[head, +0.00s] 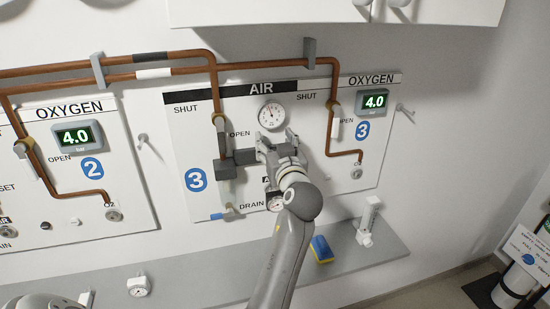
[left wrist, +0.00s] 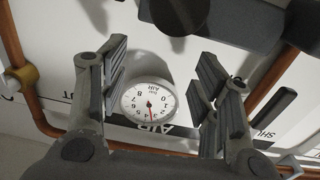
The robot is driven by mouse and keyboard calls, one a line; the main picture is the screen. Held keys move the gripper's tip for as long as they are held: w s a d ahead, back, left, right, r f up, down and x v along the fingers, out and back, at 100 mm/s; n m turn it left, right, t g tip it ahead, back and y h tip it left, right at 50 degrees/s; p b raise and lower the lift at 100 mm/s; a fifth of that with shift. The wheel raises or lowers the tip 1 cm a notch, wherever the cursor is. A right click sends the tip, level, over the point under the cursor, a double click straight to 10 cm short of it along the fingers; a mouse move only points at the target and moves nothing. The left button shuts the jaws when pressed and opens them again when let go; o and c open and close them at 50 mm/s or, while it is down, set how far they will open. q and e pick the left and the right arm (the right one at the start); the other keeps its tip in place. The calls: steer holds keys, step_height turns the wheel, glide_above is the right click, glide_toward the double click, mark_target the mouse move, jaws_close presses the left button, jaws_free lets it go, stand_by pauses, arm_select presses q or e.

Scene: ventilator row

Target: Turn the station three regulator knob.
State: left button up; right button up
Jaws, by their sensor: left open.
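The station three air panel (head: 200,125) carries a large blue 3 and the word AIR. A dark regulator body (head: 244,157) sits on its pipework, just left of my left gripper (head: 277,139). In the left wrist view, a dark round knob (left wrist: 182,14) shows at the top edge, partly cut off. My left gripper (left wrist: 162,75) is open there, with nothing between its fingers; the knob lies beyond the tips. In the head view the gripper hides the knob. A white round gauge (head: 272,114) is just above the gripper; it also shows in the wrist view (left wrist: 148,102).
Copper pipes (head: 331,110) run across the panel. A lower gauge (head: 277,202) is beside my wrist. A grey shelf (head: 385,247) below holds a blue and yellow sponge (head: 321,249) and a white flowmeter (head: 367,220). The station two panel (head: 125,160) is at left.

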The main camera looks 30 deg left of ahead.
mark_target(272, 122)
arm_select(q)
step_height(272, 122, up, 4)
steer(key=shift+r, duration=0.1)
stand_by(0.6)
